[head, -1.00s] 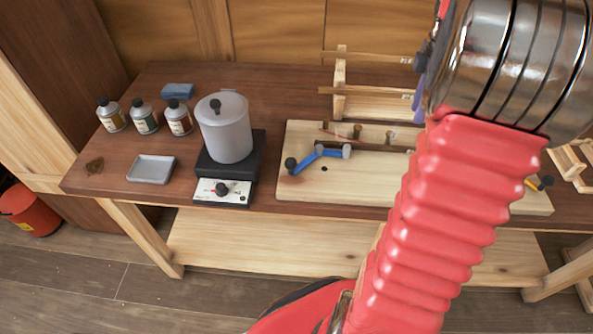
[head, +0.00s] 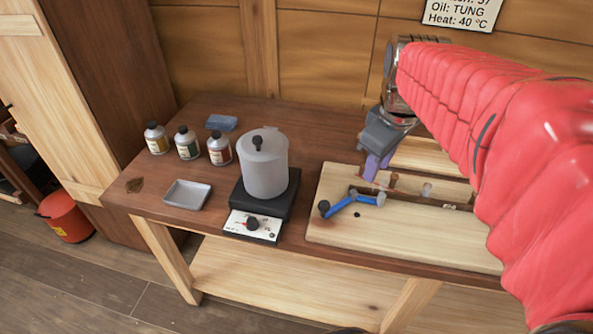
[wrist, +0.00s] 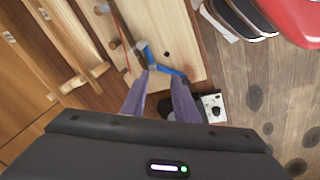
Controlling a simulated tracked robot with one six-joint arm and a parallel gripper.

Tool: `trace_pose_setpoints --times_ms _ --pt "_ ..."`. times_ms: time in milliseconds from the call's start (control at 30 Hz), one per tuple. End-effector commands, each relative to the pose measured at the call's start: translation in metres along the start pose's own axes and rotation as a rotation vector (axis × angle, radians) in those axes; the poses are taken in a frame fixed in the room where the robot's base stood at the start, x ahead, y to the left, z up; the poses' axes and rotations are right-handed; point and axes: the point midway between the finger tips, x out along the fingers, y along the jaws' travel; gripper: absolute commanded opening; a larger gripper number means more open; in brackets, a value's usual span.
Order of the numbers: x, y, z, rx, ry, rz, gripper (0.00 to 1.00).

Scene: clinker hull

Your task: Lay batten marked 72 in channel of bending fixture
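The bending fixture is a pale wooden board (head: 400,232) on the bench, with upright pegs (head: 427,190) and a blue lever clamp (head: 357,202) at its left end. A brown strip with a small pale tag (head: 448,206) runs along the board; I cannot read the tag or tell whether the strip is batten 72 in the channel. My gripper (head: 372,166) is above the board's back left part. In the wrist view its purple fingers (wrist: 161,82) are apart with no batten visible between them, and the blue clamp (wrist: 158,62) shows beyond their tips. My arm hides the board's right part.
A grey pot (head: 265,165) stands on a black hotplate (head: 268,203) left of the board. Several bottles (head: 188,145), a grey tray (head: 187,194) and a blue block (head: 221,123) are farther left. A rack with pale strips (wrist: 82,78) shows left in the wrist view.

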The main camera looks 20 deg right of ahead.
Motion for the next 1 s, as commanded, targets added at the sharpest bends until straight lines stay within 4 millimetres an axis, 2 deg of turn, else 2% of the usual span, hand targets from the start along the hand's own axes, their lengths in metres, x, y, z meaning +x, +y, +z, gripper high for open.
trace_pose_setpoints --times_ms 33,333,700,900,1000 --pt "-0.003 -0.012 -0.003 0.020 0.014 0.006 0.28" --pt "-0.012 -0.073 -0.008 0.178 0.096 0.020 0.28" --pt "-0.014 -0.143 -0.001 0.375 0.206 -0.005 0.28" --pt "-0.011 -0.171 0.006 0.465 0.252 -0.032 0.28" --pt "-0.010 -0.177 0.008 0.488 0.263 -0.039 0.28"
